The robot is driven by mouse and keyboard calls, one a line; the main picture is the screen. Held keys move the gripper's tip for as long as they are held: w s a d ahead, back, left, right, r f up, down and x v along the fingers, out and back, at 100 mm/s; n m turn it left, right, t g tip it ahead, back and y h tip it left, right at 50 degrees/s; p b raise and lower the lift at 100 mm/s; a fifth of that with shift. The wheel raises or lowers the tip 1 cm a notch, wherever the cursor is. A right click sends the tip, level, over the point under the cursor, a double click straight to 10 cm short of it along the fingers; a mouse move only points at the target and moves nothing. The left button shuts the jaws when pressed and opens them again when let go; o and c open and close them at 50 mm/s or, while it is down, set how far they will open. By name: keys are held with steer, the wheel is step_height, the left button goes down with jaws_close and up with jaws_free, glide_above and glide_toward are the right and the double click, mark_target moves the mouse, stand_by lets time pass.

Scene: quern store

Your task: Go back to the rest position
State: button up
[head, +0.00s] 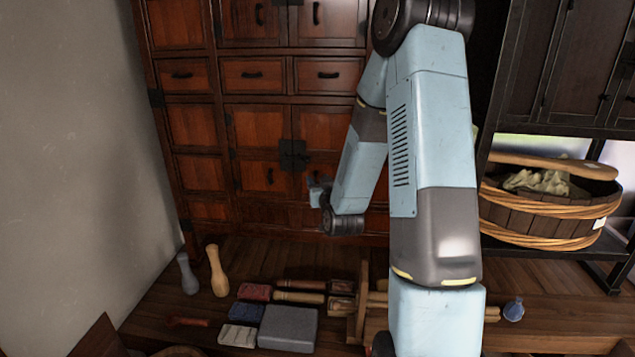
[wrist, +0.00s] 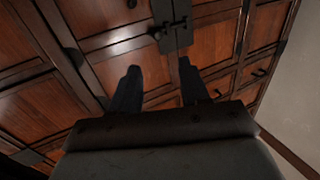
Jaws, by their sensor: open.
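My gripper (wrist: 158,85) shows in the wrist view with its two dark fingers apart and nothing between them. It faces the reddish wooden cabinet (wrist: 215,55) with black metal fittings. In the head view my blue-grey arm rises on the right and folds down in front of the cabinet (head: 255,120). The gripper end shows only in part there, near the cabinet's lower doors and above the wooden surface. I cannot tell from these views whether it touches the cabinet.
A wooden tub (head: 545,210) stands on a dark shelf at right. A plain wall (head: 75,150) closes the left.

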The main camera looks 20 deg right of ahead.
steer(key=s+a+r+n+g, duration=0.2)
steer(key=s+a+r+g, duration=0.35)
steer(key=s+r, duration=0.5)
steer(key=s+a+r+g, duration=0.1)
steer(key=s+r+g, duration=0.2)
steer(key=s, duration=0.9)
steer(key=s+r+m+g+y, duration=0.1)
steer(key=s+r+g, duration=0.2)
steer(key=s, duration=1)
steer(key=shift+a+r+g+y, duration=0.3)
steer(key=shift+a+g, duration=0.1)
steer(key=shift+g, duration=0.05)
stand_by(0.3)
